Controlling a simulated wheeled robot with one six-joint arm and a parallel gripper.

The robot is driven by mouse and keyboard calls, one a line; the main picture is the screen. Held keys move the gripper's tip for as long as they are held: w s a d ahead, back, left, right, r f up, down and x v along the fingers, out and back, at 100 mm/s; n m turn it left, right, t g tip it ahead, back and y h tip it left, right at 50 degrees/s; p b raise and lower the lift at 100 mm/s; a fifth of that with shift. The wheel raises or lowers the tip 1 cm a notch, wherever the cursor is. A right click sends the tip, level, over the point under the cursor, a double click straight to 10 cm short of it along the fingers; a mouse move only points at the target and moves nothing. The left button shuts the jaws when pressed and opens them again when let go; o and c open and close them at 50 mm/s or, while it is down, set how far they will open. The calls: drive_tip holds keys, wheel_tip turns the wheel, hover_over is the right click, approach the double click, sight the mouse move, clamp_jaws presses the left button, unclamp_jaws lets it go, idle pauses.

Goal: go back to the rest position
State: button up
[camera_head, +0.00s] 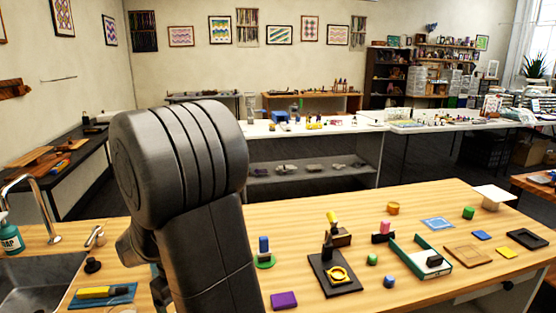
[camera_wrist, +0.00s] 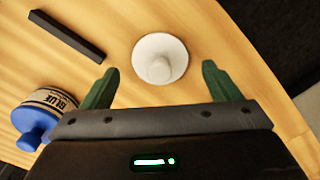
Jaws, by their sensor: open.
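My gripper (camera_wrist: 160,70) is open in the wrist view, its two green fingers apart and nothing held between them. A white round piece with a knob (camera_wrist: 160,48), like a lid, lies beyond and between the fingertips. I cannot tell how far below the fingers it is. A jar labelled BLUE (camera_wrist: 48,100) with a blue knob is at the left of the wrist view. In the head view my arm fills the left middle, and my gripper is hidden or out of frame.
A dark bar (camera_wrist: 66,36) lies on the wood in the wrist view. The wooden table (camera_head: 340,208) in the head view carries a black stand (camera_head: 350,286), a green-walled tray (camera_head: 404,263), a purple block (camera_head: 284,300) and several small pieces. A sink (camera_head: 35,283) is at left.

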wheel_tip(320, 180, down, 2)
drive_tip(key=shift+f, duration=0.1)
drive_tip(key=shift+r, duration=1.95)
drive_tip(key=shift+f, duration=0.1)
